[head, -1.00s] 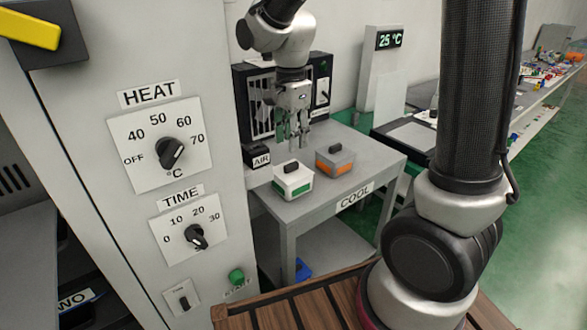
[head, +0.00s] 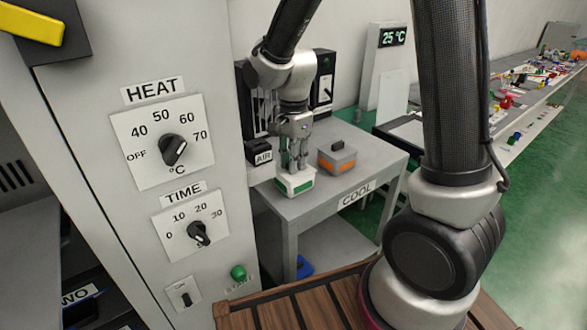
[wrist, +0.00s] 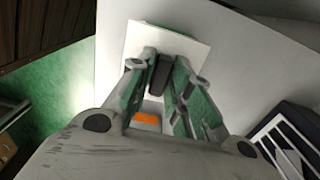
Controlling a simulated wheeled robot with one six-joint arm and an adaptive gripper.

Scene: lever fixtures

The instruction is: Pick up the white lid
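The white lid (wrist: 195,48) is a flat square with a black knob (wrist: 160,74). It sits on a white box with a green label (head: 296,188), on the left front of the grey COOL table (head: 330,200). My gripper (head: 294,166) points down right over this lid. In the wrist view, my gripper (wrist: 165,68) has its fingers on either side of the knob, seemingly still apart; any contact is hard to see. In the head view the fingers hide most of the lid and its knob.
A grey box with an orange label and dark knob (head: 337,158) stands close to the right. The AIR block (head: 260,152) and a black unit (head: 323,80) stand behind. The HEAT and TIME panel (head: 165,145) rises at the left.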

